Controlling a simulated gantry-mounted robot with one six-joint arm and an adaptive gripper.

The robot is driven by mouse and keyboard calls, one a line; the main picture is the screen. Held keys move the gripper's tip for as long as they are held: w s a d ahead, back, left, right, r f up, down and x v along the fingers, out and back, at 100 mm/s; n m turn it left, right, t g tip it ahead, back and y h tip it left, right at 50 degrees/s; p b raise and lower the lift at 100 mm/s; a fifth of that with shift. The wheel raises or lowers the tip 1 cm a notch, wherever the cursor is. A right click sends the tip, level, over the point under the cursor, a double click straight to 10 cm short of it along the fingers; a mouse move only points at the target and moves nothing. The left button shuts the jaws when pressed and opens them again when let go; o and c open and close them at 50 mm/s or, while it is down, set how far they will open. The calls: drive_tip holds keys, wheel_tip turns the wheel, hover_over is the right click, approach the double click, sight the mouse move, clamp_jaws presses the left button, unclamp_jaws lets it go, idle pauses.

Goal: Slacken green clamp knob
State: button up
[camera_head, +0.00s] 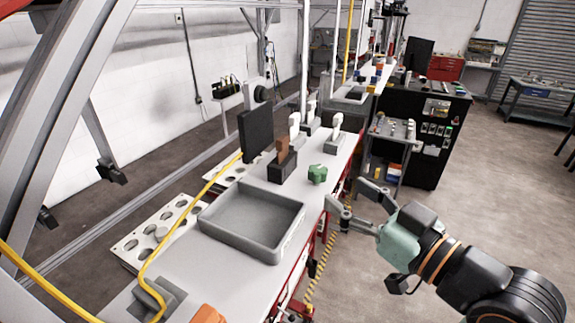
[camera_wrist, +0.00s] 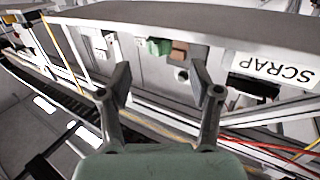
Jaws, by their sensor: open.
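The green clamp knob (camera_head: 317,174) stands on the grey bench top, near its right edge, in the head view. A small green shape that looks like the knob (camera_wrist: 159,47) shows in the wrist view beyond my fingers, partly cut off by a grey surface. My gripper (camera_head: 356,202) is open and empty, off the right edge of the bench, to the right of and lower in the picture than the knob. Its two fingers are spread apart in the wrist view (camera_wrist: 163,88), with nothing between them. The gripper and knob are apart.
A grey tray (camera_head: 250,243) lies on the bench, nearer than the knob. A dark block with a brown piece (camera_head: 282,160) stands left of the knob, with a black panel (camera_head: 256,132) behind. White upright clamps (camera_head: 337,125) stand farther back. Open floor lies right of the bench.

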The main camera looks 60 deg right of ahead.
sight(325, 177)
drive_tip(key=shift+h, duration=0.3)
drive_tip(key=p+x, duration=0.1)
drive_tip(key=x, duration=0.6)
drive_tip(key=shift+w+r, duration=0.1)
drive_tip(key=shift+r, duration=0.1)
drive_tip(key=c, duration=1.1)
drive_tip(key=shift+c, duration=0.2)
